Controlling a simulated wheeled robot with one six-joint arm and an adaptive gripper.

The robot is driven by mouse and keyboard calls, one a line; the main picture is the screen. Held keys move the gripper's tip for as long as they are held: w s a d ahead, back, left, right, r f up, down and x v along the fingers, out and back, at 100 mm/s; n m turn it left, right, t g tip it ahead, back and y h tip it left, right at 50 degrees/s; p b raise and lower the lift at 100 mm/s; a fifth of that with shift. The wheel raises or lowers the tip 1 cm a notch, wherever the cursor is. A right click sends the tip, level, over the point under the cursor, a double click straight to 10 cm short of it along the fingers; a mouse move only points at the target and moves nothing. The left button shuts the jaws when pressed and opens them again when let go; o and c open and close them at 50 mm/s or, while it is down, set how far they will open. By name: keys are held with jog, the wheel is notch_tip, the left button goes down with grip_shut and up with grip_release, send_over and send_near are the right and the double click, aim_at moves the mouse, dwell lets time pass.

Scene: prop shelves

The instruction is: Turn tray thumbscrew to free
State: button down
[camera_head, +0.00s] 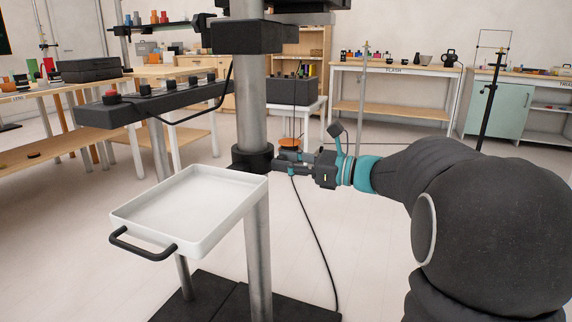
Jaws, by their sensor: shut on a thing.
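The white tray (180,212) with a black handle (140,246) is carried on a metal post (249,110). A dark collar (250,158) rings the post just behind the tray's far right corner. My gripper (281,163) reaches in from the right, level with the collar, its fingertips close to the collar's right side. It is shut on the tray thumbscrew there. The thumbscrew itself is mostly hidden by the fingers and too small to make out. The tray looks level.
A black cable (316,235) hangs to the floor below my gripper. Wooden benches (390,110) stand along the back. The floor left of the tray is open.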

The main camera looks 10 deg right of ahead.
jog(key=shift+n, duration=1.2)
jog(key=c, duration=0.8)
grip_release()
jog(key=v, duration=1.2)
